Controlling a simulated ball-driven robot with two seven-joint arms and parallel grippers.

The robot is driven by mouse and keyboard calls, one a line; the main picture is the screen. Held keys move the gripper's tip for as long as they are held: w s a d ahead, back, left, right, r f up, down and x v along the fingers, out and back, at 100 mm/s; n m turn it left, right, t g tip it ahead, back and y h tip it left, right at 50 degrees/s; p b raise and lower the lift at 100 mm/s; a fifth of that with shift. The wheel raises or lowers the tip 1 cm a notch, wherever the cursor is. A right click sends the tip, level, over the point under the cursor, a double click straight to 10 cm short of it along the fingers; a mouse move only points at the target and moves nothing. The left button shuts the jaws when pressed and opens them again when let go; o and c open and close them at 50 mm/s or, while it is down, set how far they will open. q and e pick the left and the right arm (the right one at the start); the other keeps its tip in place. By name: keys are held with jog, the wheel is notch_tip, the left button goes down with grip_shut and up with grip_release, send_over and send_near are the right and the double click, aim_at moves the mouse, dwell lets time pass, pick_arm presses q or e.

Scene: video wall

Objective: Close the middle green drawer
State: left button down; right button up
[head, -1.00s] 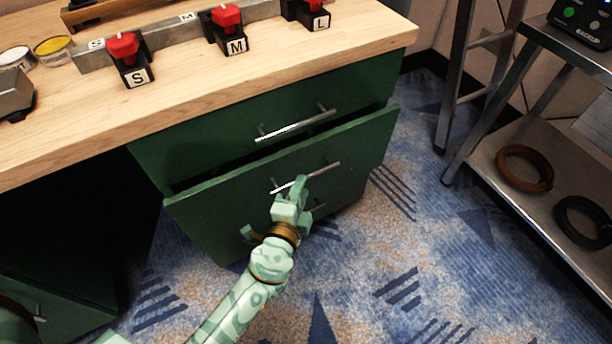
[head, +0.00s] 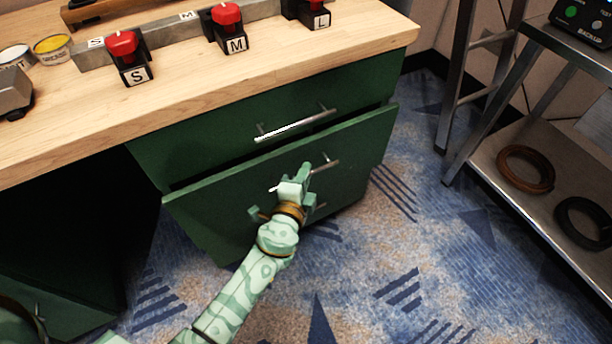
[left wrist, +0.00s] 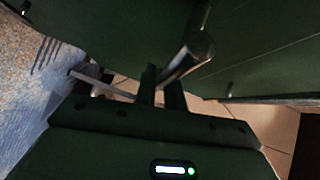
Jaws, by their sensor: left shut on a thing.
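The middle green drawer (head: 222,208) stands a little out from the cabinet, below the top drawer. A dark gap shows along its upper edge. Its metal bar handle (head: 326,166) is partly hidden by my left gripper (head: 304,173). That gripper is at the handle and shut on it. In the left wrist view, the gripper's dark fingers (left wrist: 161,88) are close to a metal bar (left wrist: 190,55) in front of the dark green surface. My right gripper is not in view.
The closed top drawer (head: 220,120) has its own bar handle (head: 295,124). The wooden worktop (head: 190,85) above holds red-topped blocks marked S, M and L. A metal shelf (head: 510,205) with two rings stands at the right. Carpet between is clear.

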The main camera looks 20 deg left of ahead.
aim_at(298, 164)
pick_arm(q)
jog(key=shift+w+a, duration=0.95)
jog(key=shift+a, duration=0.25)
jog(key=shift+w+a, duration=0.1)
jog(key=shift+a, duration=0.1)
jog(key=c, duration=1.5)
grip_release()
jog(key=shift+w, duration=0.1)
